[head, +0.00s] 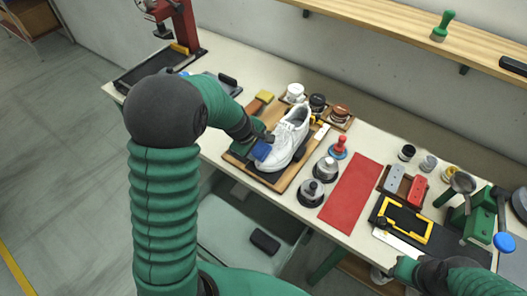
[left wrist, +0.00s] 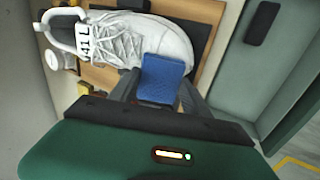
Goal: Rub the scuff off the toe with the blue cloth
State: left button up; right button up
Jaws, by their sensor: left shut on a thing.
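A white lace-up shoe (head: 285,143) sits on a wooden board (head: 247,164) on the bench, its toe toward the near left. In the left wrist view the shoe (left wrist: 125,38) carries a tag reading "41 L". My left gripper (head: 266,141) is at the toe, shut on the blue cloth (head: 261,150). In the left wrist view the blue cloth (left wrist: 165,79) is between the fingers, at the toe, and covers part of it. I cannot see a scuff. My right gripper (head: 400,270) is only partly in view at the lower right; its fingers do not show clearly.
A black tray with a yellow frame (head: 405,222) is further right. A wooden shelf (head: 400,32) runs above the bench along the wall.

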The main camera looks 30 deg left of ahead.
pick_arm(q)
jog(key=p+v, duration=0.4)
jog(key=v, duration=0.2)
dwell(0.4)
jog(key=p+v, duration=0.2)
jog(key=v, duration=0.1)
dwell(0.4)
jog(key=shift+w, duration=0.1)
